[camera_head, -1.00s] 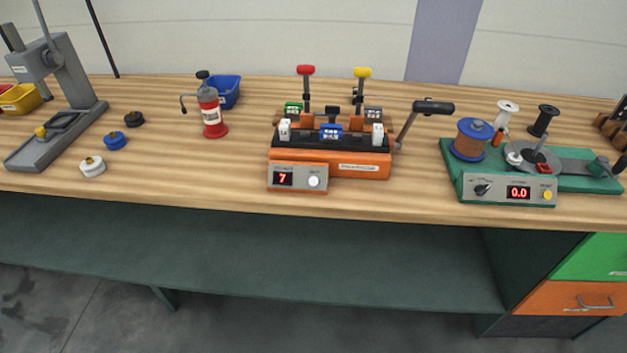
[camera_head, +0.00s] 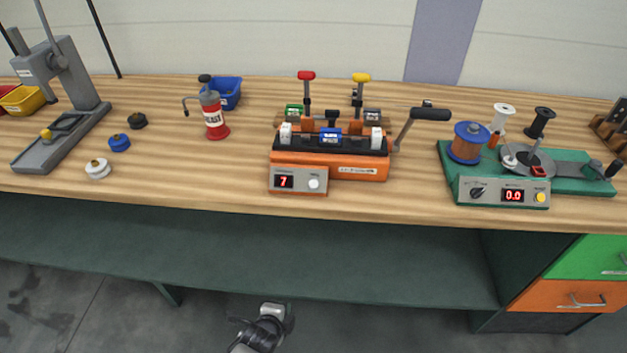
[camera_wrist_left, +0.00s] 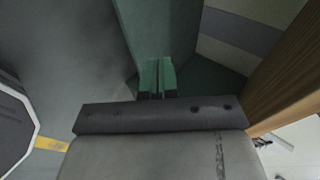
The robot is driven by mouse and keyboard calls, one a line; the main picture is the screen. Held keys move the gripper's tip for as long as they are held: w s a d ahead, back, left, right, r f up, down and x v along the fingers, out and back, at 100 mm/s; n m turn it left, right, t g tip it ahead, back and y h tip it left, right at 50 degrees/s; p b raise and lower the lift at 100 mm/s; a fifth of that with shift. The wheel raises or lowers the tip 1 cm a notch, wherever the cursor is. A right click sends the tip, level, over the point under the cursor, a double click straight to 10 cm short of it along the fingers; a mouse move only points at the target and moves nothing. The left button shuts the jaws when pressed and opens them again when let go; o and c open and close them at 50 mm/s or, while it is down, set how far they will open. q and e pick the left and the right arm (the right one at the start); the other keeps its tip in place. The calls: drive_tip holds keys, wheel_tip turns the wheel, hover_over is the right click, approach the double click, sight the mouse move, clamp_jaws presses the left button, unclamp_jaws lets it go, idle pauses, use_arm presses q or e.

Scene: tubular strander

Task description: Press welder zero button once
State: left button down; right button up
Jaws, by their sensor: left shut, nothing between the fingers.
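The orange welder (camera_head: 350,172) stands on the wooden bench in the middle of the head view. Its front panel has a red display reading 7 (camera_head: 283,181) and a round white button (camera_head: 314,184) beside it. The small lettering by the button is too blurred to read. My left gripper (camera_wrist_left: 157,77) shows in the left wrist view with its two green-looking fingers together and nothing between them. A dark grey part of my arm shows at the bottom of the head view, below and in front of the bench; no fingers can be made out there. My right gripper is not in view.
A green-based winder (camera_head: 580,180) with display 0.0 stands at right. The bench front edge (camera_head: 230,206) lies between my arm and the welder.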

use_arm(q)
drive_tip(key=w+d+r+m+t+h+p, duration=0.1)
drive_tip(key=w+d+r+m+t, duration=0.2)
drive_tip(key=r, duration=0.5)
drive_tip(key=w+r+m, duration=0.3)
drive_tip(key=w+r, duration=0.3)
drive_tip(key=r, duration=0.1)
drive_tip(key=m+t+p, duration=0.2)
drive_tip(key=m+t, duration=0.2)
drive_tip(key=m, duration=0.3)
approach(314, 184)
wheel_tip(314, 184, up, 9)
drive_tip(key=d, duration=0.1)
drive_tip(key=shift+w+f+h, duration=0.2)
drive_tip(key=shift+w+h, duration=0.1)
drive_tip(key=shift+h, duration=0.1)
drive_tip(key=w+f+b, duration=0.2)
drive_tip(key=f+b, duration=0.1)
drive_tip(key=b, duration=0.1)
drive_tip(key=w+f+b, duration=0.2)
drive_tip(key=w+b, duration=0.1)
drive_tip(key=b, duration=0.1)
drive_tip(key=shift+w+f, duration=0.2)
drive_tip(key=shift+f, duration=0.2)
drive_tip(key=shift+w+f+b, duration=0.25)
drive_tip(key=shift+w+b, duration=0.1)
drive_tip(key=shift+w, duration=0.1)
drive_tip(key=shift+f, duration=0.1)
drive_tip(key=shift+w+f, duration=0.2)
drive_tip(key=shift+w, duration=0.05)
